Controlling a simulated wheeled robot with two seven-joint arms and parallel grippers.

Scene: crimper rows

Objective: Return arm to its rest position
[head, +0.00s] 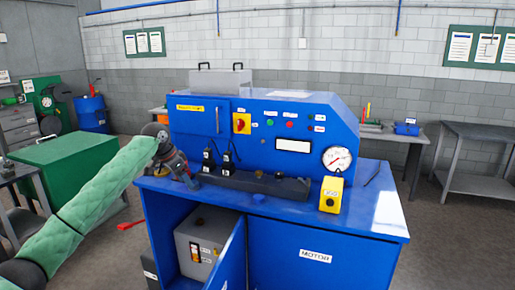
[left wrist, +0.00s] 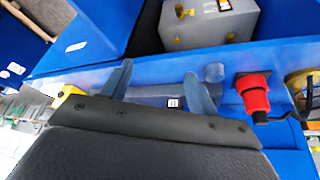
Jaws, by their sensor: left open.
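My left arm (head: 95,205), in a quilted green sleeve, reaches in from the left in the head view. My left gripper (head: 187,180) is over the left end of the blue machine's worktop (head: 375,215). In the left wrist view, the two blue-grey fingers of my left gripper (left wrist: 160,88) stand apart with nothing clearly held between them. The blue machine (head: 265,120) carries a gauge (head: 337,159), a rotary switch (head: 241,123) and buttons. My right gripper is not in view.
A yellow box (head: 331,195) stands at the worktop's right. A dark bar (head: 255,184) lies along its middle. Below, a cabinet door (head: 229,262) is open beside a grey box (head: 200,245). A green cabinet (head: 75,165) is at left. A red-and-black object (left wrist: 253,92) is close right of the fingers.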

